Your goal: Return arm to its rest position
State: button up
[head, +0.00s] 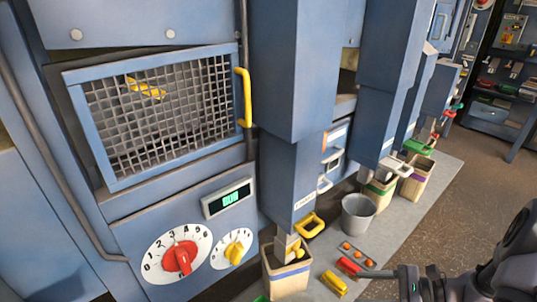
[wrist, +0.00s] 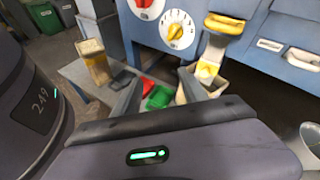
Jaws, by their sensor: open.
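My gripper (head: 372,274) is at the lower right of the head view, over the grey floor mat. In the wrist view its two fingers (wrist: 160,88) stand apart, with nothing visibly held between them. Red and green items (wrist: 159,97) show beyond and between the fingers. My dark arm enters from the right edge of the head view, and only part of it shows.
The blue machine has a mesh window, a yellow handle (head: 243,97), a red dial (head: 177,259) and a yellow dial (head: 233,252). A bin (head: 287,276), a grey bucket (head: 358,213) and a yellow block (head: 333,284) stand near my gripper. Open brown floor (head: 455,215) lies right.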

jog(key=s+a+r+n+g+h, duration=0.1)
jog(key=a+r+n+g+h, duration=0.1)
jog(key=a+r+n, duration=0.3)
jog(key=s+a+r+n+g+h, duration=0.25)
jog(key=a+r, duration=0.25)
jog(key=r, duration=0.3)
jog(key=s+a+r+n+t+h, duration=0.5)
jog(key=s+a+r+n+h, duration=0.1)
jog(key=s+r, duration=0.4)
jog(key=shift+a+n, duration=0.3)
jog(key=shift+n, duration=0.35)
